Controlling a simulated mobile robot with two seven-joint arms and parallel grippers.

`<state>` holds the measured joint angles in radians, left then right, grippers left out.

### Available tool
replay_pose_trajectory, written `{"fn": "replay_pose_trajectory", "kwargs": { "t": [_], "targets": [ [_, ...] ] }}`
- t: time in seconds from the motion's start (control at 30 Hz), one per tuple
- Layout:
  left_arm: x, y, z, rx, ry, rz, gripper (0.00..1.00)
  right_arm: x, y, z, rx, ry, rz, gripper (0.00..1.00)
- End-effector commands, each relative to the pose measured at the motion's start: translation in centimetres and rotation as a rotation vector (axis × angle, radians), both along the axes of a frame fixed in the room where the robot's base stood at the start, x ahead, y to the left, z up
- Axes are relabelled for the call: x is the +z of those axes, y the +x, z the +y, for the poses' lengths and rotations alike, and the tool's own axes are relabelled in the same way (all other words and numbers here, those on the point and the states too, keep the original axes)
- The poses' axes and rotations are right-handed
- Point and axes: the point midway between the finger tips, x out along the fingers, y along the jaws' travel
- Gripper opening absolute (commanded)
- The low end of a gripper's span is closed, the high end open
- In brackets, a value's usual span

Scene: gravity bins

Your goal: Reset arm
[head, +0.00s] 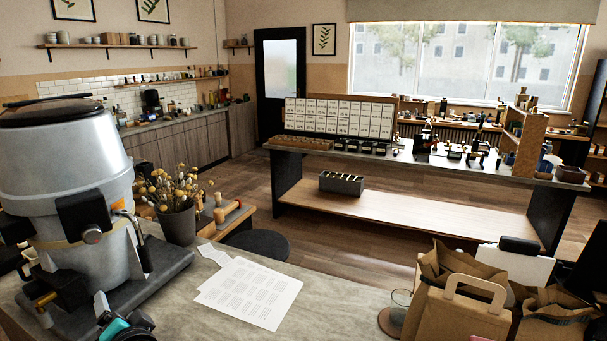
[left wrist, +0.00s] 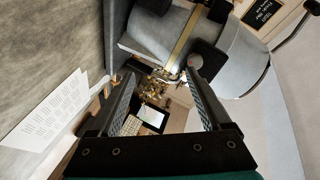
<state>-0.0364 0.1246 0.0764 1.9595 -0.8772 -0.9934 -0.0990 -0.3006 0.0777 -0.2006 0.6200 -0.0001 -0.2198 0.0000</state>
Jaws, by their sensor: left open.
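My left gripper (head: 118,318) shows at the bottom left of the head view, low in front of the grey machine (head: 65,165) on the counter. In the left wrist view the two fingers of the left gripper (left wrist: 161,74) stand wide apart with nothing held between them. The grey machine (left wrist: 170,35) also fills the upper part of that view, beyond the fingertips. I cannot tell the exact gap between the gripper and the machine. My right gripper does not show in either view.
Printed sheets (head: 250,292) lie on the pale counter (head: 345,300), with a dried-flower pot (head: 177,222) behind them. Paper bags (head: 455,312) and a glass (head: 399,305) stand at the right. The counter between sheets and glass is clear. A long shelf table (head: 430,212) stands beyond.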

Motion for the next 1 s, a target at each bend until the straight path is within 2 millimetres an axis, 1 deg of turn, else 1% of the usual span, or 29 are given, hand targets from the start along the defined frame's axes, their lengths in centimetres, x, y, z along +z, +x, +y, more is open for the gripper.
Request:
{"fn": "replay_pose_trajectory", "kwargs": {
  "t": [0.03, 0.07, 0.1, 0.17, 0.2, 0.3, 0.4, 0.5, 0.7, 0.73, 0.8, 0.97, 1.0],
  "targets": [
    [-2.3, -1.8, -1.5, -0.010, -0.099, 0.034, 0.81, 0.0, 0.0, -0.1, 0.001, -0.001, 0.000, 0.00],
    [-3.6, -2.9, -2.5, -0.016, -0.164, 0.056, 0.81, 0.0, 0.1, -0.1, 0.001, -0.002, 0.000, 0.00],
    [-5.3, -4.4, -4.1, -0.024, -0.253, 0.090, 0.81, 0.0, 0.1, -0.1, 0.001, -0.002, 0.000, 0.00],
    [-7.5, -6.7, -6.4, -0.037, -0.378, 0.148, 0.81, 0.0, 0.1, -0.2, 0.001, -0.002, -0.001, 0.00],
    [-8.8, -8.2, -8.0, -0.044, -0.454, 0.187, 0.81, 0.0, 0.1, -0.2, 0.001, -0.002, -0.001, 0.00],
    [-10.9, -11.7, -11.6, -0.063, -0.614, 0.281, 0.81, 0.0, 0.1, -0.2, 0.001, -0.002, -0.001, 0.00],
    [-12.2, -14.7, -14.6, -0.081, -0.737, 0.366, 0.81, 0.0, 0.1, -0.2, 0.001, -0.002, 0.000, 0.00],
    [-12.9, -17.5, -17.3, -0.097, -0.839, 0.444, 0.81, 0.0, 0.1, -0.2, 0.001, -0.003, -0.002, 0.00],
    [-13.1, -22.7, -21.9, -0.130, -1.009, 0.594, 0.81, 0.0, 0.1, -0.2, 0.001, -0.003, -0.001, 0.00],
    [-13.4, -23.1, -22.3, -0.132, -1.023, 0.609, 0.81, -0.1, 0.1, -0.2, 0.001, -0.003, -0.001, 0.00],
    [-15.6, -22.5, -22.1, -0.126, -1.015, 0.608, 0.81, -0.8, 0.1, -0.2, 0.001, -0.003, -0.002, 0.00],
    [-19.5, -21.9, -22.2, -0.121, -1.014, 0.619, 0.81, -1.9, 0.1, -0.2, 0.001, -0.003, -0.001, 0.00],
    [-20.7, -21.9, -22.2, -0.118, -1.014, 0.623, 0.81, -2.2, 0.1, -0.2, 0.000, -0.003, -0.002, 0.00]
  ]
}}
